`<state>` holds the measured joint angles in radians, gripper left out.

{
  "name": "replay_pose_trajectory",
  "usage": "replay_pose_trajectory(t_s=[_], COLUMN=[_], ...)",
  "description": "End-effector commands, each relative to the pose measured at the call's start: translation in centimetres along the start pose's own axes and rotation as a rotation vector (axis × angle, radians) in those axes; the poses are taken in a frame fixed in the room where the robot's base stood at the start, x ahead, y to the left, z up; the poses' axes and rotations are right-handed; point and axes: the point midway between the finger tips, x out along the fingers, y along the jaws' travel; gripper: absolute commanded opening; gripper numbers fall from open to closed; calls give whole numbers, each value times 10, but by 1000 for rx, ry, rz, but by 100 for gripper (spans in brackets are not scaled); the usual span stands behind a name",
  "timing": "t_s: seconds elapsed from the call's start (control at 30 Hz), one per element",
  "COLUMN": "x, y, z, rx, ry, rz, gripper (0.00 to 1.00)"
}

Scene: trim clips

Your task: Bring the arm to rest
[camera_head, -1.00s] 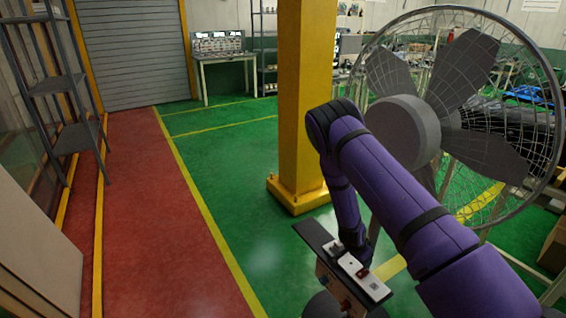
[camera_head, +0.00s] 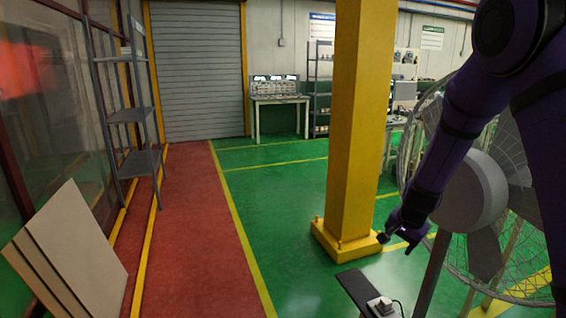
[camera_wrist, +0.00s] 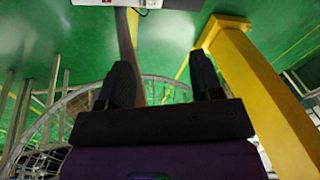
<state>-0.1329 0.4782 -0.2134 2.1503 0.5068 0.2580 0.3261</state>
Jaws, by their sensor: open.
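My purple arm hangs down on the right in the head view. My gripper (camera_head: 394,243) is at its lower end, in front of the foot of the yellow pillar. In the wrist view my gripper (camera_wrist: 162,82) has its two dark fingers wide apart with nothing between them. Part of a pale device shows at the top of the wrist view.
A yellow pillar (camera_head: 362,130) stands just behind the gripper. A large caged fan (camera_head: 468,190) is close at the right, partly behind my arm. A grey shelf (camera_head: 130,115) and leaning panels (camera_head: 75,250) are at the left. The red walkway (camera_head: 195,240) is clear.

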Motion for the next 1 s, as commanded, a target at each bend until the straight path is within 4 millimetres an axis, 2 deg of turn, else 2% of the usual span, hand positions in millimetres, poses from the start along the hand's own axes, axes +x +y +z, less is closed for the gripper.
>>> replay_pose_trajectory(t_s=[0.03, 0.1, 0.33, 0.47, 0.7, 1.0], x=[-21, -46, -125, -166, -235, -302], y=[-2, -4, 1, 10, 34, 80], z=[2, 7, 28, 41, 72, 115], rx=[-22, -61, -191, -268, -416, -597], ry=[-3, -11, -25, -23, -4, 46], rz=[-21, -42, -102, -126, -156, -153], gripper=[60, 60, 60, 60, 60, 60])
